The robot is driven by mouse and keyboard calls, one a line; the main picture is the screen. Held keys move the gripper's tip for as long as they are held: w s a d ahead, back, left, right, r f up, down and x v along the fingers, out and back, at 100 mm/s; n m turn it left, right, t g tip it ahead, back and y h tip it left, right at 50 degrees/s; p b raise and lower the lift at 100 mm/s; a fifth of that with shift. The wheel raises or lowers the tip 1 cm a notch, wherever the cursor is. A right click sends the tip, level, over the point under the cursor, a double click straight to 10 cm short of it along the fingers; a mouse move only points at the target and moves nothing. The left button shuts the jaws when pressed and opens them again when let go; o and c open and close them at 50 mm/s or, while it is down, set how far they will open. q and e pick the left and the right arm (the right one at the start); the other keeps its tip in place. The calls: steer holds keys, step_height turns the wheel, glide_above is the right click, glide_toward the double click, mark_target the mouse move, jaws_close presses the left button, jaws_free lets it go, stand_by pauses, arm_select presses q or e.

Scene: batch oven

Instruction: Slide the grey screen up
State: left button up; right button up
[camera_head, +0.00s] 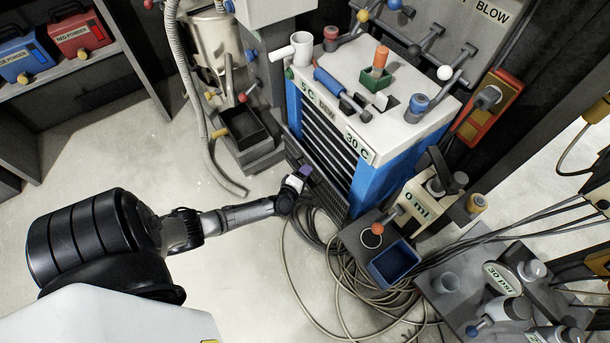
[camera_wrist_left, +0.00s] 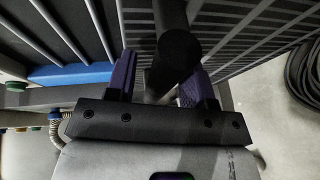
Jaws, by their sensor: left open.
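The grey screen (camera_head: 318,182) is a dark mesh panel low on the front of the blue and white oven (camera_head: 368,185), below the open shelf slots. In the left wrist view its grid (camera_wrist_left: 245,35) fills the upper right. My left gripper (camera_head: 294,183) is at the screen's left part. Its purple fingers (camera_wrist_left: 158,85) are open, and a dark round-ended bar (camera_wrist_left: 180,50) shows between them in the left wrist view. I cannot tell whether the fingers touch the bar. My right gripper is out of view.
Loose cables (camera_head: 345,275) coil on the floor right of my left gripper. A dark blue open box (camera_head: 393,263) sits on a grey stand at the oven's right. A grey machine with a black tray (camera_head: 243,127) stands behind left. The floor at left is clear.

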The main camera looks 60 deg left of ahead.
arm_select(q)
steer(key=shift+c, duration=0.3)
jaws_close()
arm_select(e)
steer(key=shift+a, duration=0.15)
arm_select(q)
steer(key=shift+r, duration=0.1)
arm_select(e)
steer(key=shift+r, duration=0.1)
